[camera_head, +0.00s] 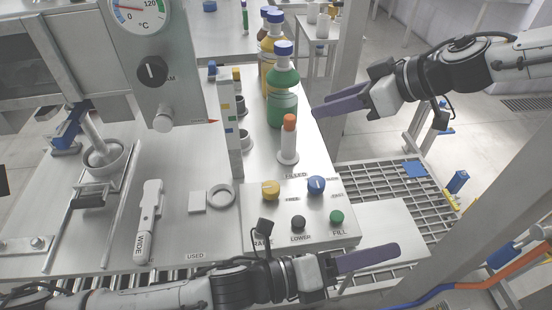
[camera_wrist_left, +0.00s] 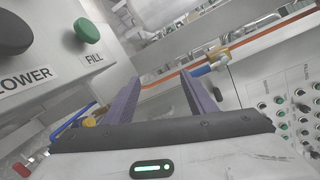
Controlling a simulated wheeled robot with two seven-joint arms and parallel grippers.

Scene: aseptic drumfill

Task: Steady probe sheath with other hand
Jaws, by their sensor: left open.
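A white upright holder with an orange-topped piece (camera_head: 288,140) stands on the steel deck in front of the green bottle; I cannot tell for sure whether this is the probe sheath. My left gripper (camera_head: 392,250) is past the right end of the button panel, low at the front and apart from the orange-topped piece. In the left wrist view its two purple fingers (camera_wrist_left: 160,82) are spread with nothing between them. My right gripper (camera_head: 318,109) is to the right of the green bottle, its fingers seen edge-on and apart from the bottle and the orange-topped piece.
The button panel (camera_head: 325,229) has yellow, blue, black and green knobs. A green bottle (camera_head: 282,95) and amber bottles stand behind. A mortar (camera_head: 105,160), a white WIDE tool (camera_head: 149,215) and a ring (camera_head: 221,195) are on the left. Floor grating (camera_head: 385,195) lies right.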

